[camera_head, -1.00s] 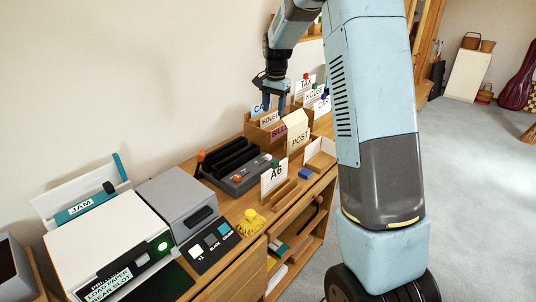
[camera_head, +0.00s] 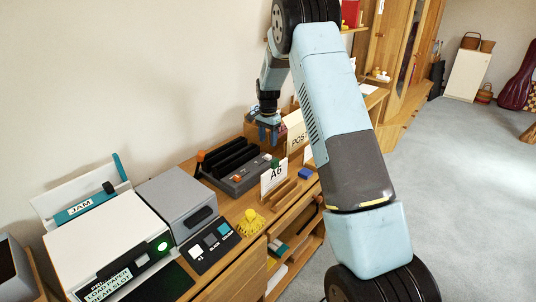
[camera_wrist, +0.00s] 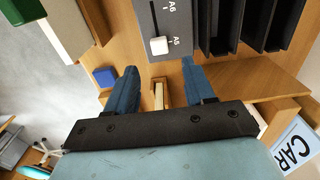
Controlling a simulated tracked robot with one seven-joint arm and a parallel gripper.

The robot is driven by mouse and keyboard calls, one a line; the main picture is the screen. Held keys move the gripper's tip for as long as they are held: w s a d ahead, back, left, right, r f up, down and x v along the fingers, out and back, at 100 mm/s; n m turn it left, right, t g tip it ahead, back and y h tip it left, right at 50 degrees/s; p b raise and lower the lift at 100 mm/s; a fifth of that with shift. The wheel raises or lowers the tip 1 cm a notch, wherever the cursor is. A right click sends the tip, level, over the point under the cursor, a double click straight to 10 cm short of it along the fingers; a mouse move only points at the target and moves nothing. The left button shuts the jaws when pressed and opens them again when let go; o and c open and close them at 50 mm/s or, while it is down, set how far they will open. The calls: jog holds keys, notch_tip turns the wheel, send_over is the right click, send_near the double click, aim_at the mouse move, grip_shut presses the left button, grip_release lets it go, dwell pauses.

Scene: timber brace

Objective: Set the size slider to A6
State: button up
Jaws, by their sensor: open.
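The size slider shows in the wrist view as a white knob (camera_wrist: 159,46) on a dark grey panel (camera_wrist: 150,15). The knob is beside the A5 label, at the near end of its track; the A6 label is farther up. In the head view the grey panel (camera_head: 246,179) belongs to a black slotted unit on the desk. My gripper (camera_head: 264,133) is above the desk behind that unit. In the wrist view my gripper (camera_wrist: 158,72) is open, its two blue fingers apart and empty, just short of the knob, not visibly touching it.
An A6 card (camera_head: 274,176) stands in front of the unit. A small blue block (camera_wrist: 105,76) lies left of the fingers. Black slots (camera_wrist: 255,25) rise right of the panel. A CAR card (camera_wrist: 296,146) is at lower right. A printer (camera_head: 110,240) stands at the desk's left.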

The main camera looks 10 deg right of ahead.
aim_at(268, 155)
notch_tip(268, 155, down, 8)
jog(key=shift+r, duration=0.2)
jog(key=shift+c, duration=0.2)
grip_shut()
dwell(0.4)
